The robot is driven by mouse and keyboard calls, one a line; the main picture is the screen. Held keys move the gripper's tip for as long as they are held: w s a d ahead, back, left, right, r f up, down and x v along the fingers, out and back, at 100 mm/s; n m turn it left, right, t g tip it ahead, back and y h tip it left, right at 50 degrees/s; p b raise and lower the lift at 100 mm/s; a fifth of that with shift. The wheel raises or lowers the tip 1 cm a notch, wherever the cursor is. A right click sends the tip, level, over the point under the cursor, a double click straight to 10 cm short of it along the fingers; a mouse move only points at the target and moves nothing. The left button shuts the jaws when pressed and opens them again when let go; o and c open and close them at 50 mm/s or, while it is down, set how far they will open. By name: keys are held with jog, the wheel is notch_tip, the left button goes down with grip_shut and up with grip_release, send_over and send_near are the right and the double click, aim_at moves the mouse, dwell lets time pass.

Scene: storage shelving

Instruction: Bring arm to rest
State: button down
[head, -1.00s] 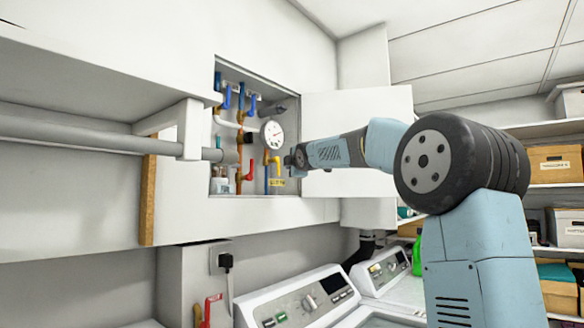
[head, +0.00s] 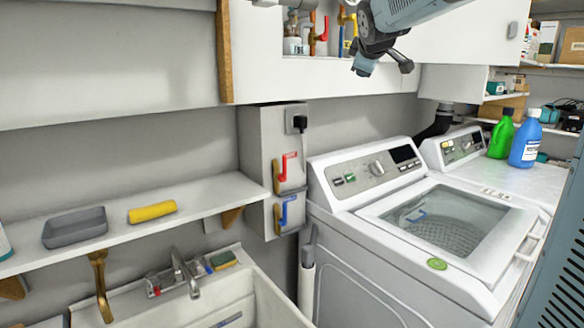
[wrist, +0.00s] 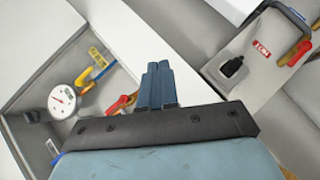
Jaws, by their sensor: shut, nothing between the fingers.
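My arm reaches in from the upper right. The wrist view shows the cabinet's white-faced gauge (wrist: 62,101), yellow valve handle (wrist: 97,66) and red valve handle (wrist: 122,104) left of the fingers. No contact with them shows.
A washer (head: 400,225) stands below my gripper, with green (head: 501,134) and blue (head: 525,138) bottles on the machine beside it. A plugged outlet (head: 297,121) is on the wall. A shelf (head: 190,203) holds a grey tray and yellow roll above a sink (head: 195,300).

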jog(key=s+d+f+m+g, duration=0.1)
jog(key=s+f+m, duration=0.3)
jog(key=s+f, duration=0.4)
jog(key=s+d+f+m+g, duration=0.2)
jog(key=s+f, duration=0.6)
jog(key=s, duration=0.8)
jog(key=s+d+f+m+g+y, duration=0.1)
jog(key=s+f+m+g, duration=0.3)
jog(key=s, duration=0.8)
notch_tip(320, 180, down, 4)
jog(key=shift+d+f+m, duration=0.2)
jog(key=shift+d+m, duration=0.3)
jog(key=shift+m, duration=0.7)
